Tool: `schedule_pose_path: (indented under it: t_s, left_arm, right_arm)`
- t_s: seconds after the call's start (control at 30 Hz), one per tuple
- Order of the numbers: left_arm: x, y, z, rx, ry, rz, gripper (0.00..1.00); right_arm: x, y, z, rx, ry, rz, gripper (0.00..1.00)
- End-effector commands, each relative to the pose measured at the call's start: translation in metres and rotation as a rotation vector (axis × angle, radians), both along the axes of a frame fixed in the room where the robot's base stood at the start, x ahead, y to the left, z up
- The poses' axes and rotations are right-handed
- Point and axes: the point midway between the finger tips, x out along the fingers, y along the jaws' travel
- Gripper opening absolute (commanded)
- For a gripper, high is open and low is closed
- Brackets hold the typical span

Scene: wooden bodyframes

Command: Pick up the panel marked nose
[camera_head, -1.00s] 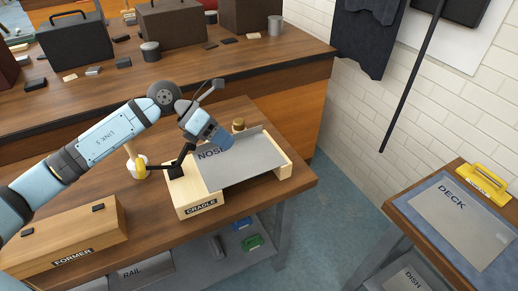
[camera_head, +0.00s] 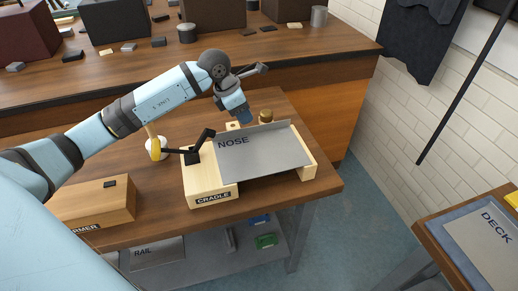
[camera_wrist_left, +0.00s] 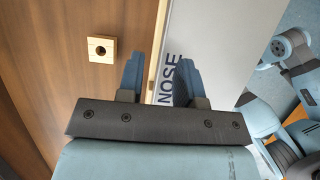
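The panel marked NOSE (camera_head: 262,153) is a grey sheet with an upturned far edge. It lies on the pale wooden cradle (camera_head: 212,180), labelled CRADLE, on the brown bench. My left gripper (camera_head: 241,116) is above the panel's far left edge, near the lettering. In the left wrist view the panel (camera_wrist_left: 220,50) is at the right, and the left gripper (camera_wrist_left: 157,78) is open. Its fingers stand apart on either side of the panel's edge, with nothing gripped. Whether they touch the panel cannot be told. My right gripper is not seen.
A wooden former (camera_head: 95,203) lies at the left. A DECK panel (camera_head: 490,240) rests on the right-hand table. Bare bench lies in front of the former and cradle.

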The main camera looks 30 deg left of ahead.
Motion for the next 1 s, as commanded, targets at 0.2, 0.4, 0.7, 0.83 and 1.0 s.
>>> schedule_pose_path:
  t_s: [0.2,0.4,0.7,0.83,1.0]
  left_arm:
    - [0.004,-0.011,-0.025,-0.004,0.005,0.000,0.33]
    - [0.011,-0.017,-0.046,-0.002,0.001,0.000,0.33]
    - [0.012,-0.017,-0.046,-0.001,0.001,0.000,0.10]
    - [0.011,-0.017,-0.046,-0.001,0.001,0.000,0.00]
    - [0.012,-0.017,-0.045,-0.002,-0.001,0.000,0.00]
  right_arm:
    - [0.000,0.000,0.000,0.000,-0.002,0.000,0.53]
    - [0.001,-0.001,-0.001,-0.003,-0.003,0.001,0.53]
    - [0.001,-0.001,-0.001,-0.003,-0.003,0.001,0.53]
    - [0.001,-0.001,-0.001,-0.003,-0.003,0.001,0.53]
    - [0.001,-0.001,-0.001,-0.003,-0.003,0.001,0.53]
